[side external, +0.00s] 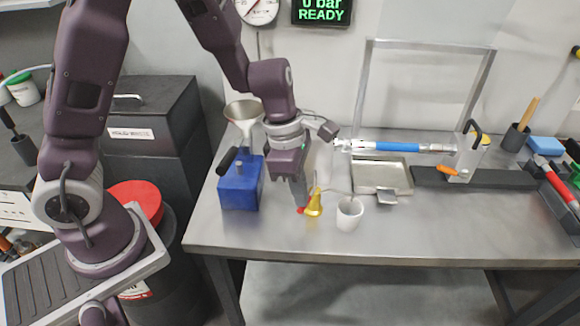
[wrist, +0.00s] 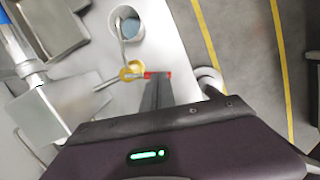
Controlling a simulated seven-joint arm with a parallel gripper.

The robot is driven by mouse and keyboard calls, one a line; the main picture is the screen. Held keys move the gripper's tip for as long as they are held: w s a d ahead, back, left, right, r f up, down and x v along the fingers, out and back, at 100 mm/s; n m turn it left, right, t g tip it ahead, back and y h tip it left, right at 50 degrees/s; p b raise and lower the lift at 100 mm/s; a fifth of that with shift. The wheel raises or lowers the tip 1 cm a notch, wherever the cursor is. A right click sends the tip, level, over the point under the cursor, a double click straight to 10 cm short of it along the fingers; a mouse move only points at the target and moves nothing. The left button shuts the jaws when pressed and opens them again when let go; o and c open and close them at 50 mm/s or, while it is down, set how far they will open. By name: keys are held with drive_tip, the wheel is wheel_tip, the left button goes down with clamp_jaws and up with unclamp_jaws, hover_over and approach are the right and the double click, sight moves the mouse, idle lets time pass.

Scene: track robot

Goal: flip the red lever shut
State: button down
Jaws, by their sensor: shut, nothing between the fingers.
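My gripper (side external: 300,207) points down near the front of the metal bench, with its fingers together and nothing held. A small orange-red lever (side external: 447,171) shows low on the clear block (side external: 465,160) at the right end of the blue-and-silver tube (side external: 398,147). It is far to the right of my gripper.
A brass oil can (side external: 314,206) stands right beside my fingertips, with a white cup (side external: 349,214) to its right. A blue box (side external: 240,185) with a funnel behind it stands to the left. A shallow metal tray (side external: 381,178) lies below the tube. The front right bench is clear.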

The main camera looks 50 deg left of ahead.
drive_tip(key=shift+w+d+n, duration=0.1)
drive_tip(key=shift+d+n, duration=0.2)
drive_tip(key=shift+n, duration=0.2)
idle(1.6)
drive_tip(key=shift+w, duration=0.15)
drive_tip(key=shift+w+a, duration=0.35)
drive_tip(key=shift+w, duration=0.25)
drive_tip(key=s+a+r, duration=0.1)
drive_tip(key=a+r, duration=0.1)
drive_tip(key=r, duration=0.4)
drive_tip(key=s+a+r, duration=0.1)
drive_tip(key=a+r, duration=0.1)
drive_tip(key=r, duration=0.4)
drive_tip(key=shift+s+a, duration=0.3)
drive_tip(key=shift+s, duration=0.05)
